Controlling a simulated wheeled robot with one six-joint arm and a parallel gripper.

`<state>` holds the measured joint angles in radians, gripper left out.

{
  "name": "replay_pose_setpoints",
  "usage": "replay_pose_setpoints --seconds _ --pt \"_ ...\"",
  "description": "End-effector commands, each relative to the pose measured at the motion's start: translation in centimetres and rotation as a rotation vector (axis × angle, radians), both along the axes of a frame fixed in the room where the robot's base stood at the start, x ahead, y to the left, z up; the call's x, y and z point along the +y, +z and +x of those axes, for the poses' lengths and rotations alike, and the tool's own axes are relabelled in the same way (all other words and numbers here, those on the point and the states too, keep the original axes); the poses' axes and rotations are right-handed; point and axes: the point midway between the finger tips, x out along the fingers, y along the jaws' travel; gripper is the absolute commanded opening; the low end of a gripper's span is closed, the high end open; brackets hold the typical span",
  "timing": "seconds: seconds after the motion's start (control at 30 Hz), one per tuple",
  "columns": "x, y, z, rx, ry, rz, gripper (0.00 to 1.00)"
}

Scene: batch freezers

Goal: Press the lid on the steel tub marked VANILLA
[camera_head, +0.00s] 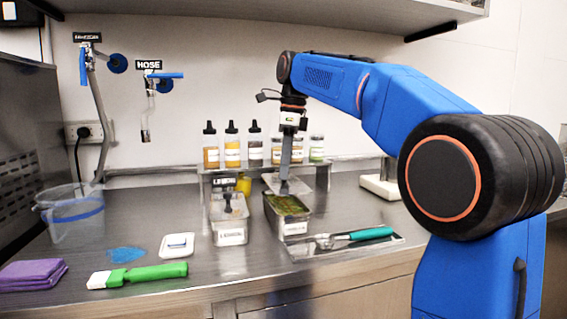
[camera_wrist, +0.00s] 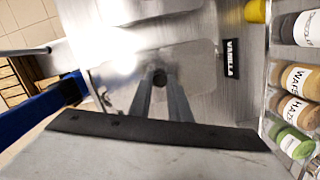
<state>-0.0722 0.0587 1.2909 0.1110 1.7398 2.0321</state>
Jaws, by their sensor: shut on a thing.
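My gripper (camera_head: 285,187) is shut on the dark knob (camera_wrist: 160,78) of a clear-grey lid (camera_head: 272,180). The lid also shows in the wrist view (camera_wrist: 200,65), spread out beyond the fingers. In the head view the lid is above the back part of a steel tub (camera_head: 294,228) with greenish-brown contents, whose top is largely open to view. I cannot tell whether the lid touches the tub's rim. The tub's front label is too small to read. A black VANILLA sign (camera_wrist: 231,58) shows beside the lid in the wrist view.
A second steel tub (camera_head: 230,237) stands close on the left, below a LEMON sign (camera_head: 223,181). Several bottles and jars (camera_head: 254,145) stand on the rack behind. A teal-handled tool (camera_head: 360,235) lies in front on the right. A clear bucket (camera_head: 75,222) stands far left.

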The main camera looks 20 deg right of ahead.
Motion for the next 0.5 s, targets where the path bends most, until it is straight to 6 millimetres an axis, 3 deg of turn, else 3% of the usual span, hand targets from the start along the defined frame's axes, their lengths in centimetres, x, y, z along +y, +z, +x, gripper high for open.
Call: replay_pose_setpoints --seconds 0.5 --pt "0.0 -3.8 0.0 0.000 0.000 0.000 0.00"
